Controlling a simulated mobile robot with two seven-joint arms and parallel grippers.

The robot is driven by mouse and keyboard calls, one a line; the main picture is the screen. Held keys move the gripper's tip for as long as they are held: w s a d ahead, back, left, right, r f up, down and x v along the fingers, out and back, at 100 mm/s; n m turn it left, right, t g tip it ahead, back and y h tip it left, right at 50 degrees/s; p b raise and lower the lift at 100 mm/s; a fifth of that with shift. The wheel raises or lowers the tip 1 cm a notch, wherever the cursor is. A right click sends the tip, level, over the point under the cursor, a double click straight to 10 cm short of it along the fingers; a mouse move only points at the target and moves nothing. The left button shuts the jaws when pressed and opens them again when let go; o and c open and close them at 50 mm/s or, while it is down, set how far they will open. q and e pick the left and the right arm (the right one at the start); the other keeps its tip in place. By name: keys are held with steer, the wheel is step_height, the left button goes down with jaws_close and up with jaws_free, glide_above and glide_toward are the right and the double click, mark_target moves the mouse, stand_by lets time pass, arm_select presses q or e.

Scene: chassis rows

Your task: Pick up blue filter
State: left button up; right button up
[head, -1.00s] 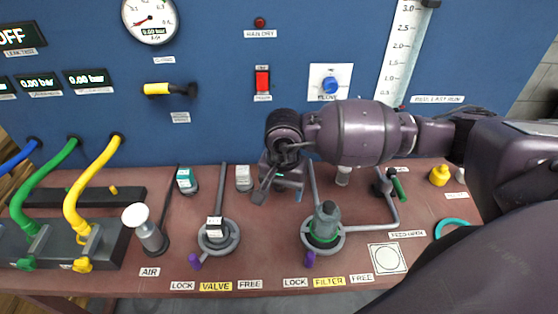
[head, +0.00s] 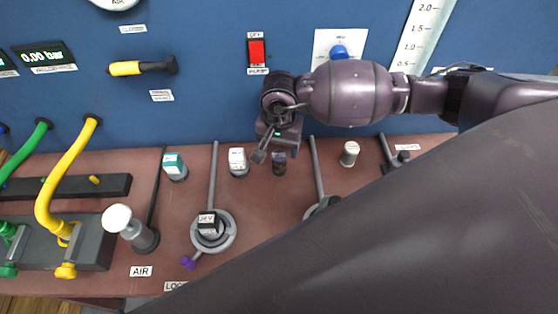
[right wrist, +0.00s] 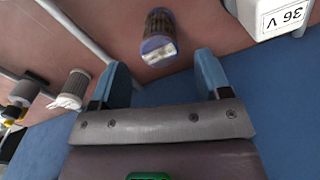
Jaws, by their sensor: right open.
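The blue filter (right wrist: 159,38) is a short dark ribbed cylinder with a blue end and a pale label in the right wrist view. In the head view it shows as a small dark cylinder (head: 279,164) standing at the back of the reddish bench. My right gripper (right wrist: 164,78) is open and empty, with blue fingers apart. The filter is just beyond the fingertips, between their lines, and does not appear to be held. In the head view the right gripper (head: 269,147) hangs just above and left of the filter. My left gripper is not in view.
A white ribbed cylinder (right wrist: 73,90) stands on the other side. The blue panel (head: 215,100) rises behind.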

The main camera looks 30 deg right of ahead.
mark_target(279, 156)
steer(key=f, duration=0.5)
steer(key=shift+s+a, duration=0.3)
steer(key=shift+f, duration=0.5)
steer(key=shift+c, duration=0.4)
steer(key=c, duration=0.9)
steer(key=shift+r, duration=0.15)
step_height(279, 156, up, 20)
steer(key=shift+f, duration=0.1)
steer(key=shift+f, duration=0.1)
